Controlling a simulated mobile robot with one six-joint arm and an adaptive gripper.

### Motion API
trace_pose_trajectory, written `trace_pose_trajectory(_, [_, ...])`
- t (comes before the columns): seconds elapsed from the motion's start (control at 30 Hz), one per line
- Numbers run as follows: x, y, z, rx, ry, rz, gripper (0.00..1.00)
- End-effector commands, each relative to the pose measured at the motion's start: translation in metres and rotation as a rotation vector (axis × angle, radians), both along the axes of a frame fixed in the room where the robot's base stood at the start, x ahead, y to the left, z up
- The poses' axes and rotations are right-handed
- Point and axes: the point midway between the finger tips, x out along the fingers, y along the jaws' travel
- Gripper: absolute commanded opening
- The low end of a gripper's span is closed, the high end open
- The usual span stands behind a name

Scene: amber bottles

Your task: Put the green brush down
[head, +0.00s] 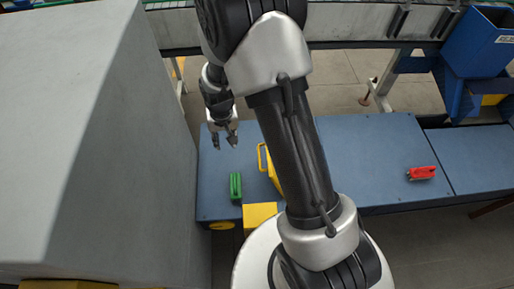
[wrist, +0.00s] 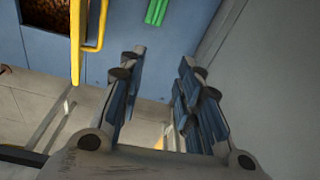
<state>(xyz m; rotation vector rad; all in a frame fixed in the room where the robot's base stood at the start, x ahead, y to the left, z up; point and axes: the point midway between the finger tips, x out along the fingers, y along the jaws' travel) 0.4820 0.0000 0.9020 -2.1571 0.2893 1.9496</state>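The green brush (head: 235,186) lies on the blue table top (head: 350,150) near its left end, apart from my gripper. It also shows at the top edge of the wrist view (wrist: 155,12), partly cut off. My gripper (head: 225,143) is over the table's far left part, beyond the brush in the head view. In the wrist view my gripper (wrist: 158,70) has its fingers spread with nothing between them.
A red brush-like object (head: 421,173) lies far right. A large grey block (head: 110,130) borders the left.

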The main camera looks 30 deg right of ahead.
Motion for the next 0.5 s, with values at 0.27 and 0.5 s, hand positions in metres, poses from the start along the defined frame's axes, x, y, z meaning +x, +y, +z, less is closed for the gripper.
trace_pose_trajectory(0.27, [-0.046, 0.0, 0.154, -0.016, -0.109, 0.095, 0.32])
trace_pose_trajectory(0.5, [-0.122, -0.001, 0.24, -0.037, -0.194, 0.175, 0.32])
